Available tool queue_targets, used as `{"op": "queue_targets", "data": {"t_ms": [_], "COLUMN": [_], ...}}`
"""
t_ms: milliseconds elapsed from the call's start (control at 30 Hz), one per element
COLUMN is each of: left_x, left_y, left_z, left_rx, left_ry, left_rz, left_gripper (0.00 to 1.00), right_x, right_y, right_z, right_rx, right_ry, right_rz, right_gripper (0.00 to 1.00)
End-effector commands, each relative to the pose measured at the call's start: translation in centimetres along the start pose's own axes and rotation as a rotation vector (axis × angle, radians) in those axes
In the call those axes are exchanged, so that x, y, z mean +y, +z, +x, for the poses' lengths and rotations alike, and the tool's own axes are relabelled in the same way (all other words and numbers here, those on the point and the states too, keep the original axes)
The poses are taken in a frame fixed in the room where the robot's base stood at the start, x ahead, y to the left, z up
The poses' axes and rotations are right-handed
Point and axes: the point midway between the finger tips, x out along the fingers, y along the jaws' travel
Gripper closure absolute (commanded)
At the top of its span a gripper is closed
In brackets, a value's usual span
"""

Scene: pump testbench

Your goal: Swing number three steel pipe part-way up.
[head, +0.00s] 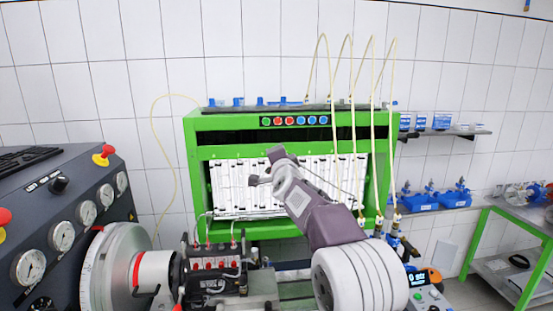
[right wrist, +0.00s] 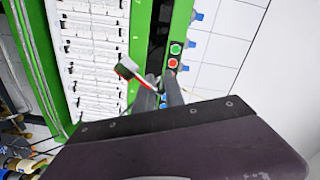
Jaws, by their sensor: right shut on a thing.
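My right gripper (head: 268,170) is raised in front of the white rack of the green test bench (head: 290,235). In the right wrist view its two grey fingers (right wrist: 160,88) are shut on a slim steel pipe. A dark end piece with a red and white edge (right wrist: 130,72) shows beside the fingertips. Most of the pipe is hidden by the fingers and wrist, and its number cannot be read. Other thin steel pipes (head: 208,227) rise from the pump (head: 215,265) below, left of my right arm. My left gripper is not in view.
A dark console with gauges (head: 60,235) and a large round wheel (head: 115,270) stand at the left. Pale hoses (head: 373,130) hang at the right of the bench. Blue parts lie on shelves (head: 440,210) further right. Buttons (head: 290,121) line the bench top.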

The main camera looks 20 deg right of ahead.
Motion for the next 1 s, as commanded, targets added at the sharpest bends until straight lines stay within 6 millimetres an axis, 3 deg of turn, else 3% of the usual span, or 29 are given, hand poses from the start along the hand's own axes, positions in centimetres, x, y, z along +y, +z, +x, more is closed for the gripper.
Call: {"op": "queue_targets", "data": {"t_ms": [267, 300, 367, 867, 1000], "left_x": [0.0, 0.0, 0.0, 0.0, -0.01], "left_y": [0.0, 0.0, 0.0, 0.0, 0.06], "left_z": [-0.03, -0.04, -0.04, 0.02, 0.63], "left_rx": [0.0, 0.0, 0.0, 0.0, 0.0], "left_ry": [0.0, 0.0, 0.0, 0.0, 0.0], "left_rz": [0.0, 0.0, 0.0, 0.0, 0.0], "left_gripper": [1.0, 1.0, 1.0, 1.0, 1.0], "right_x": [-0.44, -0.45, -0.41, -0.09, 0.05], "right_y": [-0.13, -0.13, -0.11, -0.06, 0.0], "right_z": [-0.07, -0.07, -0.06, -0.04, -0.97], "right_rx": [0.004, 0.004, 0.003, 0.002, 0.002], "right_ry": [-0.008, -0.008, -0.008, -0.002, -0.003], "right_rz": [0.003, 0.003, 0.003, 0.001, 0.001], "right_gripper": [1.0, 0.83, 0.71, 0.71, 0.71]}}
